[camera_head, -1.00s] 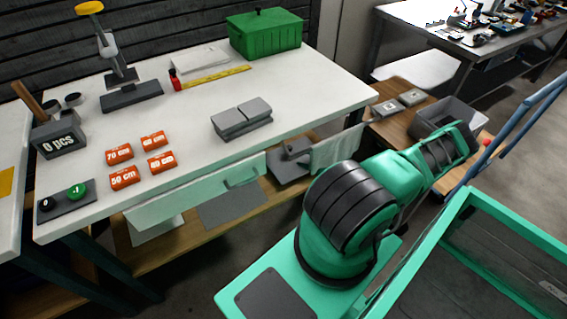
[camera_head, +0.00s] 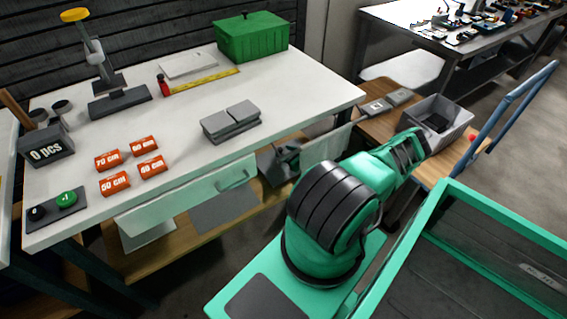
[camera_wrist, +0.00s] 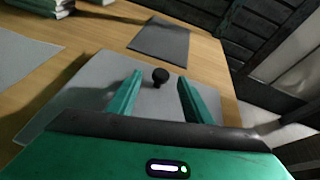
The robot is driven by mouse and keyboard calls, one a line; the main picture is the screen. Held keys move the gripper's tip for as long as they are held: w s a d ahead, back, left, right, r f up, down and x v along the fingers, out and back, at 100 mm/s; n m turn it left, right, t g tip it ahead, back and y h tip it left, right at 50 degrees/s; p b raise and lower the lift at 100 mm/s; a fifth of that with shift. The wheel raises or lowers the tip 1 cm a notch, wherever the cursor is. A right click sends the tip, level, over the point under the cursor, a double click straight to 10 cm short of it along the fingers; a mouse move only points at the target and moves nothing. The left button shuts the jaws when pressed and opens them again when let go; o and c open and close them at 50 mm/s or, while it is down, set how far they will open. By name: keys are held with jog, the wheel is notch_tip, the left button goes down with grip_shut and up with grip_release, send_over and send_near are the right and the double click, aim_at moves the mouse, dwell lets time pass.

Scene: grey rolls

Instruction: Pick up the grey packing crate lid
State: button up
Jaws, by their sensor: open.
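In the wrist view, the grey lid (camera_wrist: 150,105) is a flat sheet with a round black knob (camera_wrist: 160,76), lying on a wooden surface. My gripper (camera_wrist: 160,80) is open, its two green fingers above the sheet on either side of the knob, with a gap on each side. The gripper body hides the near part of the sheet. In the head view my green arm reaches up and right beside the workbench; I cannot make out the gripper there.
In the wrist view, a dark flat panel (camera_wrist: 161,40) lies beyond the lid and another grey sheet (camera_wrist: 22,56) lies left. In the head view, the white workbench (camera_head: 180,125) carries a green box (camera_head: 252,38). A grey crate (camera_head: 455,124) stands on a wooden trolley at right.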

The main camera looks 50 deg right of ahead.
aim_at(281, 150)
jog(key=x, duration=0.3)
jog(key=shift+w+f, duration=0.1)
jog(key=shift+d, duration=0.1)
grip_shut()
jog(key=shift+r, duration=0.2)
